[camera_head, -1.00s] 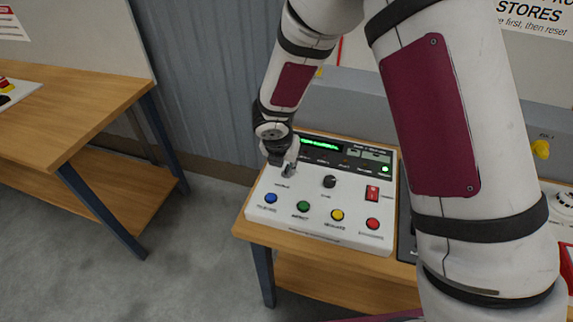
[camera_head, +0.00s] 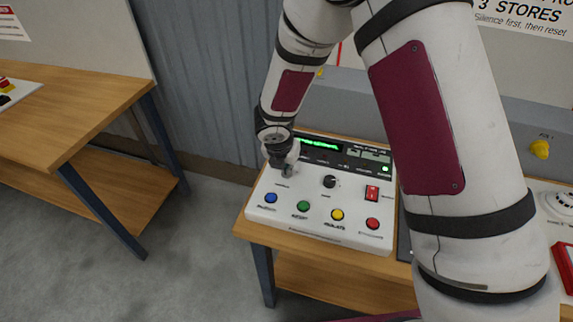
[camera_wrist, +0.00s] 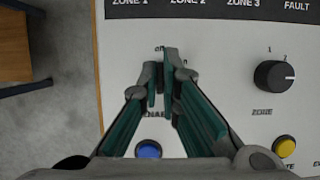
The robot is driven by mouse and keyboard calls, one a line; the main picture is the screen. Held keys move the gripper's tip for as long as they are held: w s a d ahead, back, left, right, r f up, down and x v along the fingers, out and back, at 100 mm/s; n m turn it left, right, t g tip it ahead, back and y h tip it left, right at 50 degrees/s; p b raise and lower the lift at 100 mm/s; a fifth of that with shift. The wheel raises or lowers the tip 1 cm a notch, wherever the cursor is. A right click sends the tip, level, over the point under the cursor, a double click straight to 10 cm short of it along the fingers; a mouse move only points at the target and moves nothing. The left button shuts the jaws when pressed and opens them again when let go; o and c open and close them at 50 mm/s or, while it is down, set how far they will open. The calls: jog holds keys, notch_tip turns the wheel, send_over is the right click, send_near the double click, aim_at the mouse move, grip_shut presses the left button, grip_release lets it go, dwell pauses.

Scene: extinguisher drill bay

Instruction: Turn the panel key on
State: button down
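The white control panel (camera_head: 318,218) lies on a wooden table. My gripper (camera_head: 286,168) is low over its left part, above the blue button (camera_head: 271,198). In the wrist view my gripper (camera_wrist: 164,78) has its fingertips close together at the key switch spot, with a narrow gap between them. Parts of an off/on label show beside the tips. The panel key itself is hidden by the fingers or too small to make out. I cannot tell whether the fingers press on it.
A black zone knob (camera_wrist: 275,76) is right of the fingers, pointing near 2. Green (camera_head: 303,206), yellow (camera_head: 337,215) and red (camera_head: 373,224) buttons line the front. A red switch (camera_head: 372,193) is at the right. Another wooden table (camera_head: 75,115) stands at the left.

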jog(key=shift+m, duration=0.3)
jog(key=m+h+b, duration=0.1)
jog(key=m, duration=0.2)
jog(key=m+g+h+b, duration=0.1)
jog(key=m+b, duration=0.1)
jog(key=shift+w+a+f+m, duration=0.1)
jog(key=shift+w+m, duration=0.05)
jog(key=shift+m, duration=0.25)
jog(key=m+g+b, duration=0.1)
jog(key=m, duration=0.1)
jog(key=m+g+b, duration=0.1)
jog(key=m, duration=0.2)
jog(key=shift+g+h, duration=0.3)
jog(key=shift+m, duration=0.3)
jog(key=c, duration=1.8)
grip_release()
jog(key=shift+r, duration=0.2)
